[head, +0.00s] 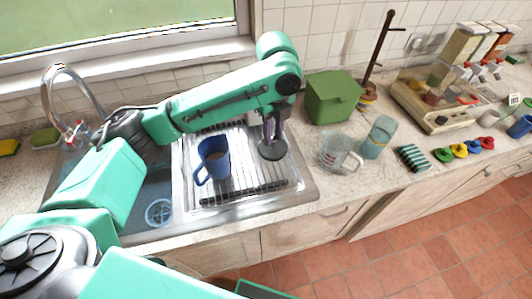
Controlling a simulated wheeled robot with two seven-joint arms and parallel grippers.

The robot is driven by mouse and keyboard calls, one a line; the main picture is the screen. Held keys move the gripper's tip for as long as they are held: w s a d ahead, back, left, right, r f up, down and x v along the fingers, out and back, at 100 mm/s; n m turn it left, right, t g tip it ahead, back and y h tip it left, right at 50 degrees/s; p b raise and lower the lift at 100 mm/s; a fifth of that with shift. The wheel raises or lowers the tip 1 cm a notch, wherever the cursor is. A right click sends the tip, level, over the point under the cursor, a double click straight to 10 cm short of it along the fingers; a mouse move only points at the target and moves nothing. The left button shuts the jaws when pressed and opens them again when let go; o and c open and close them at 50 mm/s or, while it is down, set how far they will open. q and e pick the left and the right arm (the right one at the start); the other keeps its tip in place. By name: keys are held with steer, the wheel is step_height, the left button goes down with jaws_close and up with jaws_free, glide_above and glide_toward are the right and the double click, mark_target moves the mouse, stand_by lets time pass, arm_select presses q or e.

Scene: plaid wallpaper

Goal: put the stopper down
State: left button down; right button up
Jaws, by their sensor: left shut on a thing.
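The stopper (273,151) is a dark grey round disc, over the ribbed drainer side of the metal sink (300,189). My left gripper (271,136) points down from above and is shut on the stopper's upper part. I cannot tell whether the disc touches the drainer or hangs just above it. My right gripper is not in view.
A blue mug (213,160) stands on the drainer left of the stopper. A glass jug (340,153), a glass tumbler (379,137) and a green box (333,97) stand on the counter to the right. The tap (75,95) rises behind the bowl.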

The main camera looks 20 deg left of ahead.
mark_target(272, 146)
arm_select(q)
step_height(272, 146, down, 5)
steer(key=shift+f+p, duration=0.1)
steer(key=shift+p, duration=0.45)
steer(key=f, duration=0.4)
steer(key=w+f+p, duration=0.1)
steer(key=f, duration=0.1)
steer(key=shift+f, duration=0.35)
steer(key=shift+s, duration=0.1)
steer(key=shift+f, duration=0.15)
steer(key=c, duration=0.7)
jaws_free()
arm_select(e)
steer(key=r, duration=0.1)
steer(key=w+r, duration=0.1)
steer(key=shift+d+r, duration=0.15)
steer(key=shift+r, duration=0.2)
